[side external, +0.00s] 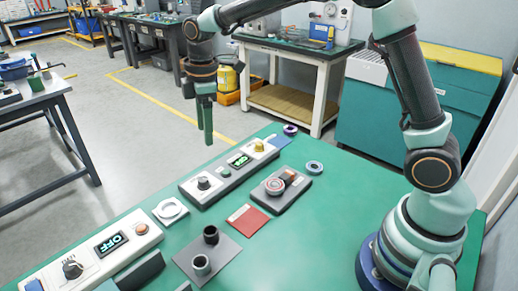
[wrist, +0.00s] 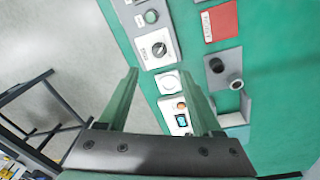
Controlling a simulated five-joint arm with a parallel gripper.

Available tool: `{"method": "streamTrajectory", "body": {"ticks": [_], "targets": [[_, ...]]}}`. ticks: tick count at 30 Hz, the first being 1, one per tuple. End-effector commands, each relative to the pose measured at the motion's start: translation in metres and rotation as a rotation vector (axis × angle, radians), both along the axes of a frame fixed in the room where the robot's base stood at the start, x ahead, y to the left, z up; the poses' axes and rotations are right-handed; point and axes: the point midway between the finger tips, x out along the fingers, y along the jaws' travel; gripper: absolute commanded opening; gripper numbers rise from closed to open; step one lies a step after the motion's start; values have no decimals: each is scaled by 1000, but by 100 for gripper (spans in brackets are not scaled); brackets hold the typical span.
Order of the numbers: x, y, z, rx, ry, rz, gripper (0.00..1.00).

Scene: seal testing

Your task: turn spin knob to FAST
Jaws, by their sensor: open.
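Two control boxes stand along the bench's far-left edge, each with a dark knob. The front box has a knob (side external: 72,268) on a dial, a display (side external: 110,243) reading OFF and an orange button. The middle box has a knob (side external: 204,183) on a white plate, a green button and a lit display (side external: 238,160); its knob also shows in the wrist view (wrist: 159,49). The knob labels are too small to read, so I cannot tell which is spin. My gripper (side external: 206,138) is open and empty, pointing down above and beyond the middle box, touching nothing.
A white ring (side external: 171,209) lies between the boxes. The green bench top (side external: 330,235) is clear toward the right.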

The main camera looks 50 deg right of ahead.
Motion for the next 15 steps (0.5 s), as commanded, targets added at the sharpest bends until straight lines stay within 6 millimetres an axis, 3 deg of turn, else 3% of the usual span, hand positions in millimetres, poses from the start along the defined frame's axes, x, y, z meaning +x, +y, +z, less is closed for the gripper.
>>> {"method": "streamTrajectory", "body": {"ticks": [3,11,15], "targets": [[10,10,-19,-12,33,89,66],[16,15,-37,-16,50,146,66],[15,14,-56,-17,53,144,66]]}}
